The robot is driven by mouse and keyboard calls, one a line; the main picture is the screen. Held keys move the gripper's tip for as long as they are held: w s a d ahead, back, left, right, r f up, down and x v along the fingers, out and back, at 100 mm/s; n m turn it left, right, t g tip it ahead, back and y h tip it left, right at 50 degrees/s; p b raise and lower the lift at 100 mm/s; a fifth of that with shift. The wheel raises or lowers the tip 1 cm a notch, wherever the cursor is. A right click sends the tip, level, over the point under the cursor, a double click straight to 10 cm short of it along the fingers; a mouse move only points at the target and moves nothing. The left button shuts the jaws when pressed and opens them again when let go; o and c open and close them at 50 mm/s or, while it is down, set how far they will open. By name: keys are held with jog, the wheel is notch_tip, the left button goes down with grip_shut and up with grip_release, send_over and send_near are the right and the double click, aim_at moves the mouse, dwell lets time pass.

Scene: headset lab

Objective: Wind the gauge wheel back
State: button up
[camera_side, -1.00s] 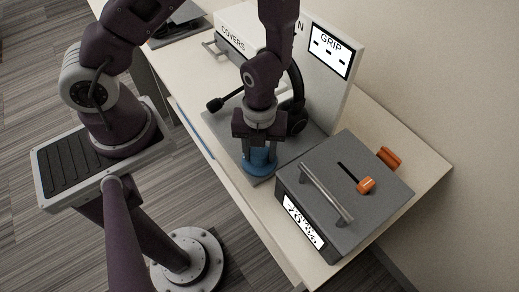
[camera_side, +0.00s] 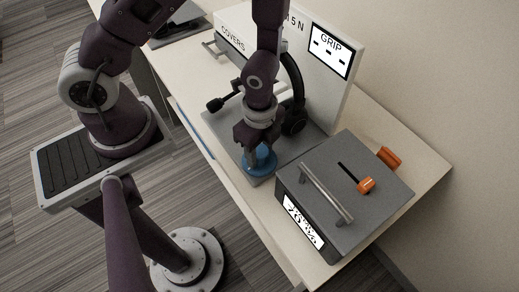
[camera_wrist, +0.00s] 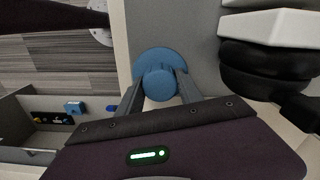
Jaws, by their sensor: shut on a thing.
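The blue gauge wheel (camera_side: 259,163) lies on the grey base plate of the stand, near its front corner. It also shows in the wrist view as a wide blue disc (camera_wrist: 152,57) with a round blue knob (camera_wrist: 159,80) on it. My gripper (camera_side: 257,150) points down over the wheel. In the wrist view its two fingers (camera_wrist: 160,92) are shut on the knob, one on each side. The screen on the upright panel (camera_side: 330,48) reads GRIP with three dashes below.
A black headset (camera_side: 291,105) stands behind my gripper. A grey box (camera_side: 375,205) with a bar handle (camera_side: 326,193) and an orange slider knob (camera_side: 366,185) sits to the right.

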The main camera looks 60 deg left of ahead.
aim_at(259, 151)
jog(key=n, duration=0.4)
jog(key=shift+n, duration=0.4)
dwell(0.4)
jog(key=o, duration=1.4)
jog(key=shift+c, duration=0.2)
notch_tip(259, 151, up, 7)
jog(key=shift+r, duration=0.1)
